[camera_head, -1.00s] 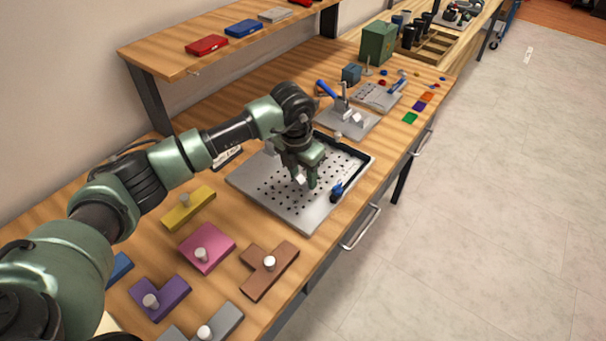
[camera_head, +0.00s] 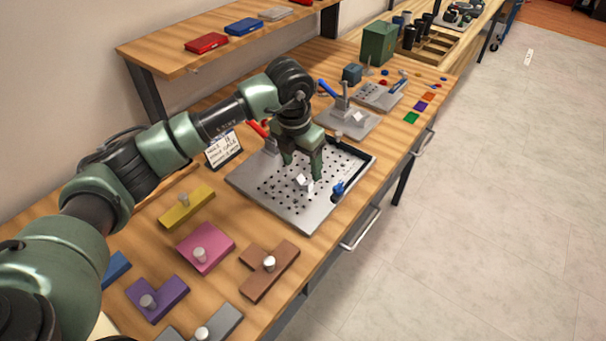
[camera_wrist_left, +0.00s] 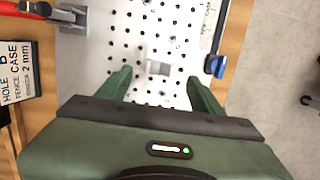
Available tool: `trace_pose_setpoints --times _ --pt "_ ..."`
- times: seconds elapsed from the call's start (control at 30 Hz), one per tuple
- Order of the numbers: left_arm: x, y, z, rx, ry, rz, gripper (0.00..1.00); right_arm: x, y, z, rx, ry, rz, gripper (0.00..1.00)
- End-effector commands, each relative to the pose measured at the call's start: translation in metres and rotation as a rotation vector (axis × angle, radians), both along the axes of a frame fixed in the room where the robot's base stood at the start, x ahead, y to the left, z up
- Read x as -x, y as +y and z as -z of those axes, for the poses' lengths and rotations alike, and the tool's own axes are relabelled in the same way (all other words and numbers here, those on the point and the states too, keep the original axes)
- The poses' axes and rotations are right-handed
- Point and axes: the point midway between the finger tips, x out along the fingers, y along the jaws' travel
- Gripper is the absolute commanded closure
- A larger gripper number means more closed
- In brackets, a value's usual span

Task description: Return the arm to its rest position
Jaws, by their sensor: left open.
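My left arm reaches in from the left over the workbench in the head view. Its green gripper (camera_head: 303,170) is above the perforated metal plate (camera_head: 310,217), with its fingers pointing down. In the left wrist view the two fingers (camera_wrist_left: 160,90) are spread apart with nothing between them. A small light-grey block (camera_wrist_left: 158,68) sits on the plate ahead of the fingers. It also shows below the gripper in the head view (camera_head: 301,180). I cannot tell the exact height of the fingertips above the plate. My right gripper is not in view.
A red-handled clamp (camera_wrist_left: 65,14) and a sign (camera_head: 223,149) stand at the plate's left side. A blue clamp (camera_head: 338,188) is at its right edge. Yellow (camera_head: 187,207), pink (camera_head: 205,247) and brown (camera_head: 270,270) knobbed pieces lie nearer. A shelf (camera_head: 165,58) overhangs the back.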

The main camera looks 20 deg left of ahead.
Motion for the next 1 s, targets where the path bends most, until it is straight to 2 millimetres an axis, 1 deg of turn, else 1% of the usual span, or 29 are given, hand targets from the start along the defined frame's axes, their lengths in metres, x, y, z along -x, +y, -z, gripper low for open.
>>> trace_pose_setpoints --times 0.03,0.1,0.23,0.67,0.77,0.83,0.87,1.0 --pt "0.001 0.0 -0.007 0.0 -0.003 0.001 0.34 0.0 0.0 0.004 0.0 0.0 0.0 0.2" --pt "0.002 0.001 -0.016 0.0 -0.002 -0.001 0.34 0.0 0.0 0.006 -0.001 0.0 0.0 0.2" --pt "0.004 0.001 -0.027 0.0 -0.001 0.0 0.34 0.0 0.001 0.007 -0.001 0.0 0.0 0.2" --pt "0.005 0.001 -0.031 0.0 0.001 0.0 0.34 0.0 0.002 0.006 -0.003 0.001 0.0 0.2" --pt "0.004 0.001 -0.041 0.0 0.0 0.0 0.34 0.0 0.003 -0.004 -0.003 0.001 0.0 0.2" --pt "0.004 0.001 -0.056 0.0 -0.001 0.0 0.34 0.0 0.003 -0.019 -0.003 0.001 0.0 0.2" --pt "0.004 0.001 -0.059 0.0 0.0 0.0 0.34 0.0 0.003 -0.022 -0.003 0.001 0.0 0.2" --pt "0.004 0.001 -0.086 0.0 0.0 0.0 0.34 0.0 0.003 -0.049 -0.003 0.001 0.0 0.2"
